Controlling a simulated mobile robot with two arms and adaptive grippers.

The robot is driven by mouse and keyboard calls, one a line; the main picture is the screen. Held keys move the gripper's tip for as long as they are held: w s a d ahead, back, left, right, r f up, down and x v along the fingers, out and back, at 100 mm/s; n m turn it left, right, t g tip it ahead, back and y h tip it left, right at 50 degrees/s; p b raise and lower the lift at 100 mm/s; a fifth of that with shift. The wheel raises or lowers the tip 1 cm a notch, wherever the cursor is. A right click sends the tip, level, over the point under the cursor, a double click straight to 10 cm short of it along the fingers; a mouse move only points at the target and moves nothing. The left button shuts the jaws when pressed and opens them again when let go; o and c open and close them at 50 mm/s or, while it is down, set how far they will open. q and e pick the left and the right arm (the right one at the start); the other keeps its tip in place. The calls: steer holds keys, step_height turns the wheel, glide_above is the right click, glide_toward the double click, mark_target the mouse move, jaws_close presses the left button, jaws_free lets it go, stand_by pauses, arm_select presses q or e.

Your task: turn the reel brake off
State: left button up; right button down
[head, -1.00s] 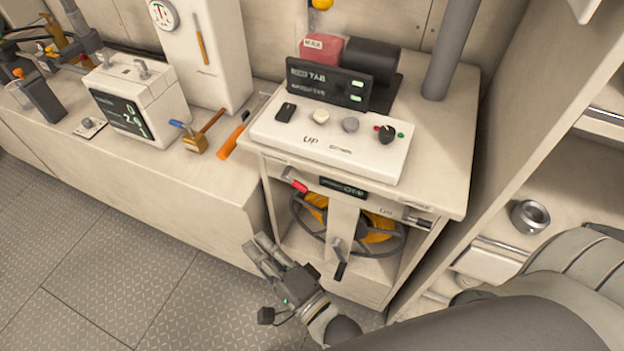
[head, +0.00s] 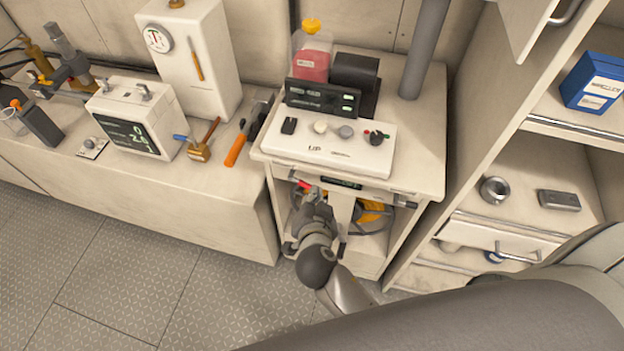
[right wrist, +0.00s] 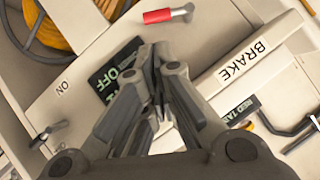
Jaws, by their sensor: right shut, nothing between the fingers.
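The reel unit has a red-handled lever (head: 304,186) on its front, left of a small dark display (head: 342,183). In the right wrist view the red lever (right wrist: 168,15) lies near the top and the display (right wrist: 118,78) shows "OFF" in green. A "BRAKE" label (right wrist: 245,62) is on the pale ledge and an "ON" label (right wrist: 63,88) is on the panel. My right gripper (head: 318,194) is shut and empty in front of the panel, just below the red lever. Its fingertips (right wrist: 153,50) appear apart from the lever and partly cover the display. My left gripper is out of view.
A second lever (head: 402,201) sits at the panel's right end. The control box (head: 330,148) stands on top. A shelf unit (head: 530,200) is close on the right; open floor (head: 150,285) lies left.

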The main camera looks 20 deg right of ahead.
steer(key=p+x, duration=0.2)
steer(key=x, duration=0.6)
steer(key=shift+f, duration=0.1)
